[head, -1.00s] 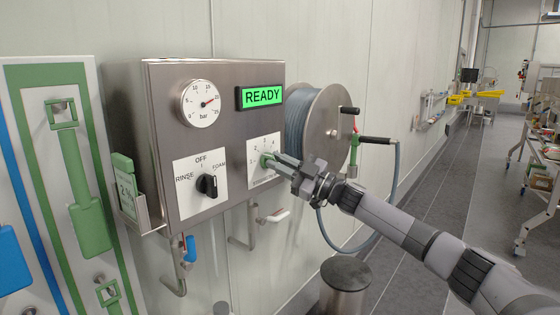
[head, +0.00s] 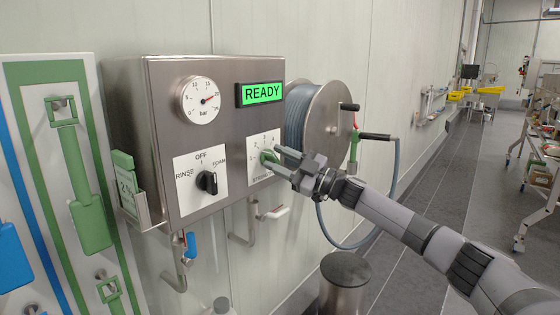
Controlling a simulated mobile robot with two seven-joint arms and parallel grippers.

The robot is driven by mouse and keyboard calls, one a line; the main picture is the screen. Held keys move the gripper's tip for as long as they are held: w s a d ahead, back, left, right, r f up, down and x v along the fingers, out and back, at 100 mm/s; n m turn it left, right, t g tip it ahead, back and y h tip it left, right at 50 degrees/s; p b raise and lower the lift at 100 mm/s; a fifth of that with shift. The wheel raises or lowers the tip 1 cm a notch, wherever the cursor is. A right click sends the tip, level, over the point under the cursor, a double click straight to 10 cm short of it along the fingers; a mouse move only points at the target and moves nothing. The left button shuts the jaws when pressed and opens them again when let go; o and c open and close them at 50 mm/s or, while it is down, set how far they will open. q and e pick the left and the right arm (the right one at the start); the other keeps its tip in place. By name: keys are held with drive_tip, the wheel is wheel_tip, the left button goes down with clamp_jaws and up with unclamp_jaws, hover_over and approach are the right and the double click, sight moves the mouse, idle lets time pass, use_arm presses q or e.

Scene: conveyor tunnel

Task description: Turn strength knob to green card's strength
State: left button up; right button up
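The knob's pointer direction is too small to read, and the gripper hides part of the dial. The green card (head: 124,187) stands in a steel holder on the box's left side and seems to read 2 %. My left gripper is out of view.
The steel box (head: 225,130) also carries a gauge (head: 199,101), a green READY display (head: 261,94) and a black RINSE/OFF/FOAM knob (head: 207,183). A hose reel (head: 325,118) stands close behind my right gripper. Valve handles hang below the box.

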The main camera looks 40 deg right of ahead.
drive_tip(key=shift+s+d+f, duration=0.2)
drive_tip(key=shift+s+f, duration=0.1)
drive_tip(key=shift+s, duration=0.15)
drive_tip(key=b+v, duration=0.2)
drive_tip(key=v, duration=0.4)
drive_tip(key=shift+b, duration=0.35)
